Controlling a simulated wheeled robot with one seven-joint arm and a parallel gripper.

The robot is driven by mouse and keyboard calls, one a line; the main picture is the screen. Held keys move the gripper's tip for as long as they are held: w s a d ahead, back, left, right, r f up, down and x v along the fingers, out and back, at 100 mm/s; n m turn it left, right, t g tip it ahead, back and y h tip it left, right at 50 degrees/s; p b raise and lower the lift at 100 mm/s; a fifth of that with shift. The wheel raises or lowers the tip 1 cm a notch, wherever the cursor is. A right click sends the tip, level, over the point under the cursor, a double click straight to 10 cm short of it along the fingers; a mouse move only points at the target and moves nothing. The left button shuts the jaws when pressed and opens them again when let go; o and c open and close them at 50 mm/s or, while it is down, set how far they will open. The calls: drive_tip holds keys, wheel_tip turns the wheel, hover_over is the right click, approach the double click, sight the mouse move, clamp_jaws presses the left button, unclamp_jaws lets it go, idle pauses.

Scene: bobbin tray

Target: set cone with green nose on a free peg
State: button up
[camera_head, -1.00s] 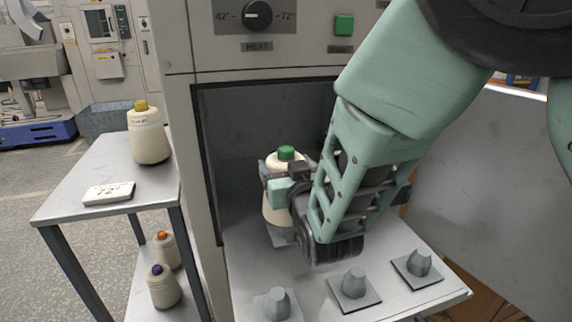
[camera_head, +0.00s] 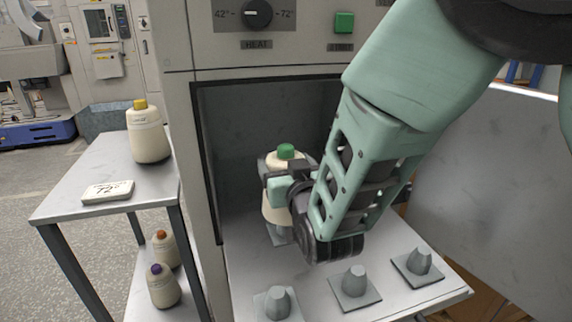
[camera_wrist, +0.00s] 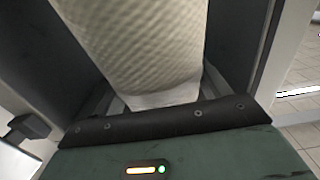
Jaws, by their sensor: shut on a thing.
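The cream cone with the green nose (camera_head: 286,152) stands upright in the mouth of the cabinet in the head view. My gripper (camera_head: 283,187) is shut on this cone, around its body, and my wrist hides its right side. Its wound yarn fills the middle of the wrist view (camera_wrist: 140,45). A grey peg base shows just under the cone; I cannot tell whether the cone rests on it. Three bare pegs stand on the tray in front: a left one (camera_head: 279,302), a middle one (camera_head: 355,283) and a right one (camera_head: 419,263).
The cabinet (camera_head: 262,105) has walls close around the cone, with a heat knob (camera_head: 257,15) and green button above. A side table (camera_head: 75,200) at left holds a yellow-nosed cone (camera_head: 147,138) and a "72°" plate (camera_head: 108,191). Orange-nosed and purple-nosed cones stand below.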

drive_tip(key=shift+f, duration=0.1)
drive_tip(key=shift+f+b, duration=2.35)
idle(0.6)
drive_tip(key=o, duration=1.6)
drive_tip(key=shift+o, duration=0.2)
